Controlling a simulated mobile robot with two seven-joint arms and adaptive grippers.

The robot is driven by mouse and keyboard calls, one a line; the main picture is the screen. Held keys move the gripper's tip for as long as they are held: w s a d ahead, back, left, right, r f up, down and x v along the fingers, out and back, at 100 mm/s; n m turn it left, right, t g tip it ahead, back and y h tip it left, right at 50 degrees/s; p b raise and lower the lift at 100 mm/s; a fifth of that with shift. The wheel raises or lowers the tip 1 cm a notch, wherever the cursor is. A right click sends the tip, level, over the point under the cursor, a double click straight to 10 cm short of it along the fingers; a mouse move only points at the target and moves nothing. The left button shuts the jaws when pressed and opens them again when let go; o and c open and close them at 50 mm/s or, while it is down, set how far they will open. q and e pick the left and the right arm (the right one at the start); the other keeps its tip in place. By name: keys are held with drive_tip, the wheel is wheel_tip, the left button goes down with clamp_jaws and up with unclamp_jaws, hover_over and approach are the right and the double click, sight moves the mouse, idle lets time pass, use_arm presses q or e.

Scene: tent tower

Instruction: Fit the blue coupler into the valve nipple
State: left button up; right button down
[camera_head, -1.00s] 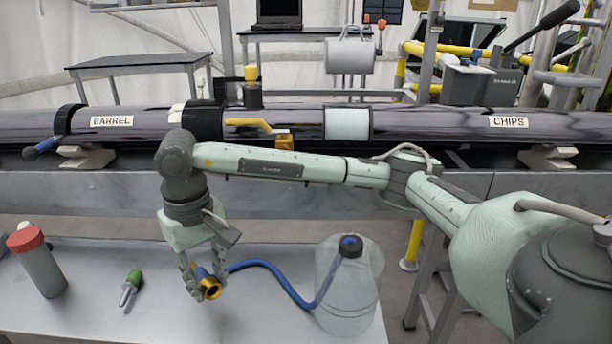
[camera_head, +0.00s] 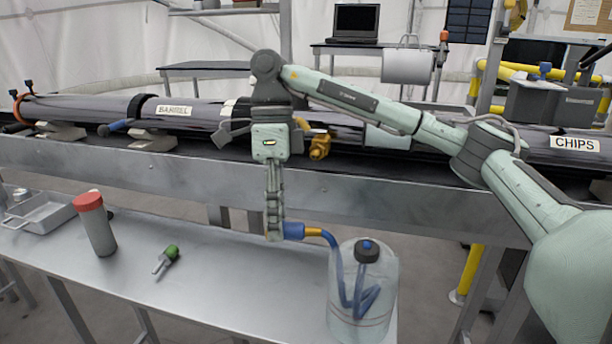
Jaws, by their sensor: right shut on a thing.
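My right gripper (camera_head: 274,232) hangs pointing down above the bench, shut on the blue coupler (camera_head: 294,230). The coupler sticks out to the right of the fingers, with a brass part and then a blue hose (camera_head: 332,246) behind it. Its other end is hidden by the fingers. The hose runs down into a clear bottle (camera_head: 385,290) with a dark cap. The brass valve nipple (camera_head: 320,147) is on the dark pipe, above and right of the gripper, clearly apart from the coupler. My left gripper is not in view.
A metal bench (camera_head: 215,275) carries a red-capped grey container (camera_head: 99,228), a green-handled tool (camera_head: 168,258) and a metal tray (camera_head: 43,214). A long grey beam (camera_head: 400,195) runs below the pipe.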

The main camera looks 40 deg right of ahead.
sight(284, 222)
drive_tip(key=r+m, duration=0.1)
drive_tip(key=m, duration=0.1)
drive_tip(key=d+r+m+t+y, duration=0.1)
drive_tip(key=m, duration=0.2)
drive_tip(key=d+r+m+y, duration=0.1)
drive_tip(key=m, duration=0.1)
drive_tip(key=shift+s+m+b, duration=0.4)
drive_tip(key=r+m+t, duration=0.1)
drive_tip(key=m, duration=0.2)
drive_tip(key=s+d+r+m+t, duration=0.1)
drive_tip(key=r+m+t, duration=0.1)
drive_tip(key=m, duration=0.1)
drive_tip(key=r+m+t+y+b, duration=0.1)
drive_tip(key=m, duration=0.2)
drive_tip(key=shift+s+d+r+m+t, duration=0.2)
drive_tip(key=shift+s+d+m+t, duration=0.1)
drive_tip(key=shift+s+m, duration=0.1)
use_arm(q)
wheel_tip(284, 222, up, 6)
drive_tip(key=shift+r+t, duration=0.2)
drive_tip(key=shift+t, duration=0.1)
use_arm(e)
drive_tip(key=m, duration=0.1)
drive_tip(key=r+m+t, duration=0.1)
drive_tip(key=m, duration=0.1)
drive_tip(key=shift+s+d+r, duration=0.1)
drive_tip(key=shift+s+r, duration=0.1)
drive_tip(key=shift+r, duration=0.05)
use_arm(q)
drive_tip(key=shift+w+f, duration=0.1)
